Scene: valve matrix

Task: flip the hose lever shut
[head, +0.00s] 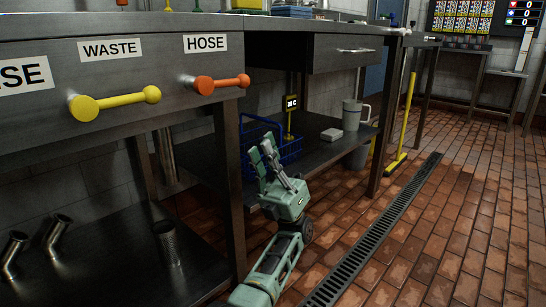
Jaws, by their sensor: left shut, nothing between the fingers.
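The hose lever (222,83) is orange with a round knob at each end. It sits on the metal counter's front panel under the HOSE label (206,43) and lies roughly horizontal, pointing right. My left gripper (262,152), pale green, is below and to the right of the lever, in front of the lower shelf area. Its fingers are shut, empty and point up. It appears apart from the lever. My right gripper is not in view.
A yellow waste lever (115,102) is left of the hose lever. A counter leg (228,185) stands close left of my gripper. A blue wire basket (290,148) and a pitcher (351,114) are behind it. A drawer (345,52) is at upper right. Tiled floor (450,215) is open at right.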

